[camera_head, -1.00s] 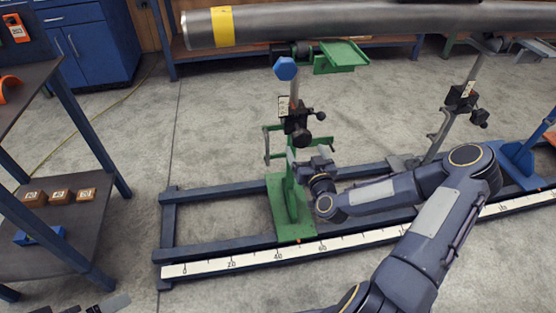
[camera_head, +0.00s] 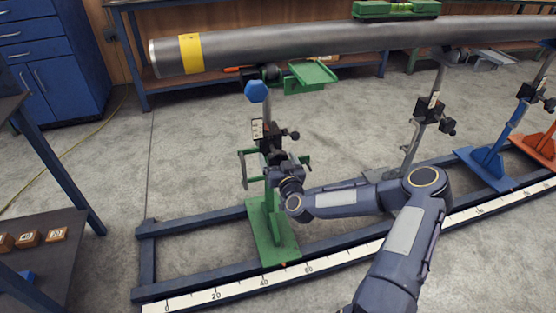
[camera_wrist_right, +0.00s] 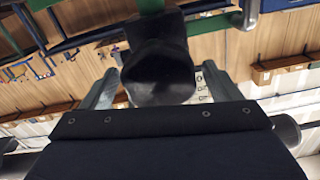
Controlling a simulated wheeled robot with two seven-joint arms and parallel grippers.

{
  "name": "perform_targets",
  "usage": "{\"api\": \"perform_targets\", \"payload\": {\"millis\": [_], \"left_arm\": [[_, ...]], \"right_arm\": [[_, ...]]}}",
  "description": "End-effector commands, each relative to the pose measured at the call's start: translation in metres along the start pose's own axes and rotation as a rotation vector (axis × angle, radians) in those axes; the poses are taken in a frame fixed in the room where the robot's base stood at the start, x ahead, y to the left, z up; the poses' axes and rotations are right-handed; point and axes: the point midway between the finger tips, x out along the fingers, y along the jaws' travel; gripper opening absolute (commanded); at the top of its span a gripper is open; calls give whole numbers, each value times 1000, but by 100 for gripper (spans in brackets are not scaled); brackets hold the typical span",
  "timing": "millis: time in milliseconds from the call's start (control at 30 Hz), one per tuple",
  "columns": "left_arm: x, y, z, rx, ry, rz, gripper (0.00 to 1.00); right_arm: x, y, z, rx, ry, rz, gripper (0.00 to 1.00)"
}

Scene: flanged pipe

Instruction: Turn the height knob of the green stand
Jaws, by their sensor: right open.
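The green stand (camera_head: 266,232) stands on the blue rail frame in the head view, its post rising to a blue hexagonal piece (camera_head: 256,92) and the pipe. A black clamp block (camera_head: 268,132) with a small side knob (camera_head: 294,135) sits on the post. My right gripper (camera_head: 276,172) is at the stand, just below this block, and hides part of it. In the right wrist view a black knob (camera_wrist_right: 158,72) lies between the two open fingers of my right gripper (camera_wrist_right: 160,84). I cannot tell whether the fingers touch it. My left gripper is not in view.
A long grey pipe (camera_head: 300,48) with a yellow band runs above the stand and carries a green level (camera_head: 396,9). A grey stand (camera_head: 412,150), a blue stand (camera_head: 486,166) and an orange one stand to the right. A dark shelf (camera_head: 45,240) is at left.

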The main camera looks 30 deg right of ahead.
Motion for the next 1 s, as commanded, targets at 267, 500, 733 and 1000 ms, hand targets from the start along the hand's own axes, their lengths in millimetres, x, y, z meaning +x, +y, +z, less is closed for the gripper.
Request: {"api": "perform_targets", "payload": {"millis": [267, 500, 733, 1000], "left_arm": [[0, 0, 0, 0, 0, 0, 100], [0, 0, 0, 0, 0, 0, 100], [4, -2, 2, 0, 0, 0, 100], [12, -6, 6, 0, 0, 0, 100]], "right_arm": [[0, 0, 0, 0, 0, 0, 51], [0, 0, 0, 4, 0, 0, 39], [0, 1, 1, 66, 1, -1, 39], [0, 1, 2, 260, 2, -1, 39]]}}
